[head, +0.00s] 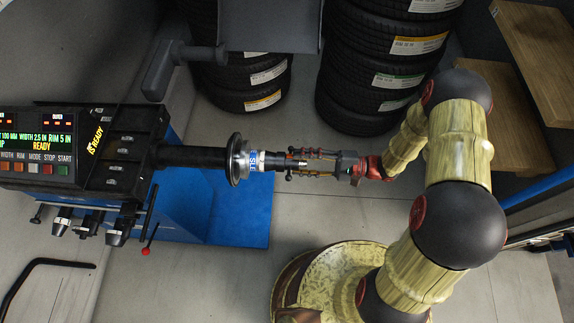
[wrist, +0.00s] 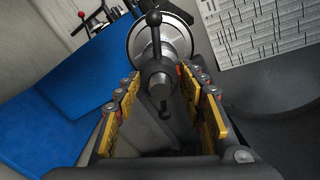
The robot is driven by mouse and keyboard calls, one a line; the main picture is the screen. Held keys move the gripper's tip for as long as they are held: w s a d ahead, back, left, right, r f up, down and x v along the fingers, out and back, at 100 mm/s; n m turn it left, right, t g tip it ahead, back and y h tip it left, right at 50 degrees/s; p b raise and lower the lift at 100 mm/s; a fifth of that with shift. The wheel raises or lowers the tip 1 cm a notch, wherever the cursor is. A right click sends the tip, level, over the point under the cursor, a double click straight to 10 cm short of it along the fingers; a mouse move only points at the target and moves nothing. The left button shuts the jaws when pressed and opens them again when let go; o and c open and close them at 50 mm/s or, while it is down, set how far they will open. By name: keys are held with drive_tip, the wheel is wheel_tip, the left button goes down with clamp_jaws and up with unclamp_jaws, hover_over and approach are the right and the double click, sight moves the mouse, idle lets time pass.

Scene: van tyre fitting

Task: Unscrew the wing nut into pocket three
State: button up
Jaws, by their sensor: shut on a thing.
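The wing nut (wrist: 158,78) is dark grey, with a round hub and two ball-ended arms, one up and one down in the wrist view. It sits on the balancer's horizontal shaft (head: 190,157), in front of a silver flange (head: 237,160). My gripper (head: 296,163) is shut on the wing nut, its yellow-padded fingers (wrist: 162,92) on either side of the hub. In the head view the nut is small and partly covered by the fingers. A column of dark pockets (head: 118,152) with small pale marks lies on the machine; I cannot read which is three.
The balancer's display panel (head: 35,145) reads READY. Its blue base (head: 235,215) lies below the shaft. Tyre stacks (head: 385,60) stand behind, and a wooden shelf (head: 535,50) is at upper right. A red-knobbed lever (head: 146,251) hangs near the pockets.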

drive_tip(key=n+b, duration=0.2)
drive_tip(key=n, duration=0.2)
drive_tip(key=shift+f+b, duration=0.2)
drive_tip(key=shift+b, duration=0.1)
drive_tip(key=shift+r+n+b, duration=0.2)
drive_tip(key=shift+n+b, duration=0.1)
drive_tip(key=shift+n, duration=0.5)
drive_tip(key=o, duration=1)
